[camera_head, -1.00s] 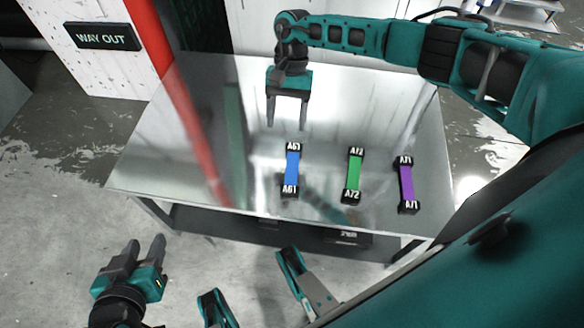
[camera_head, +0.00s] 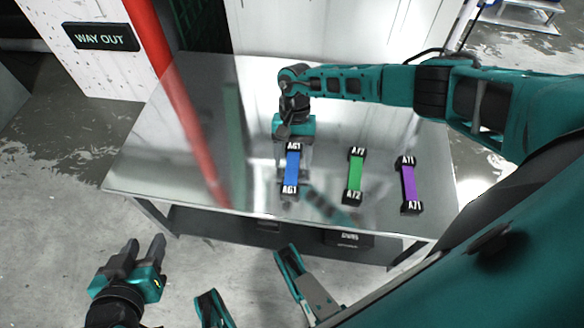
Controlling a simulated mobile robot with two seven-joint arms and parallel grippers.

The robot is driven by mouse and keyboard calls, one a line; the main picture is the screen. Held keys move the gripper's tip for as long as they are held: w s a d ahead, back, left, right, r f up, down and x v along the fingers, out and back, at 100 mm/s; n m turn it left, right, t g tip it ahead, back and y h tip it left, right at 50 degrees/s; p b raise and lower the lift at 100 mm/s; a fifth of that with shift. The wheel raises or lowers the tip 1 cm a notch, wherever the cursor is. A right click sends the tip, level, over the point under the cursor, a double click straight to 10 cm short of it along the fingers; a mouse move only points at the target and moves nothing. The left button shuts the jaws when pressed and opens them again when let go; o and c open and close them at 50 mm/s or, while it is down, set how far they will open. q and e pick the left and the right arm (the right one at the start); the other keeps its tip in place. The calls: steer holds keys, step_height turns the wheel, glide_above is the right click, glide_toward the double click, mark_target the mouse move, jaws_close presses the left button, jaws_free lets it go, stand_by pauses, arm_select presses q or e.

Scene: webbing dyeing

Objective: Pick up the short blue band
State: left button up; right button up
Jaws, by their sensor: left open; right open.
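The blue band (camera_head: 291,169) has black ends labelled A61 and lies on the shiny metal table (camera_head: 190,160), pointing roughly toward me. My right gripper (camera_head: 293,178) is open and low over the table, its fingers on either side of the band's far part. I cannot tell whether they touch it. My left gripper (camera_head: 149,255) is open and empty, in front of the table at the lower left.
A green band (camera_head: 355,176) labelled A72 and a purple band (camera_head: 408,185) labelled A71 lie in a row right of the blue one. The left part of the table is clear. A dark box (camera_head: 347,239) is under the table.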

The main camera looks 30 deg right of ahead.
steer(key=shift+s+a+f, duration=0.15)
steer(key=shift+f, duration=0.4)
steer(key=shift+c, duration=0.4)
steer(key=c, duration=1.1)
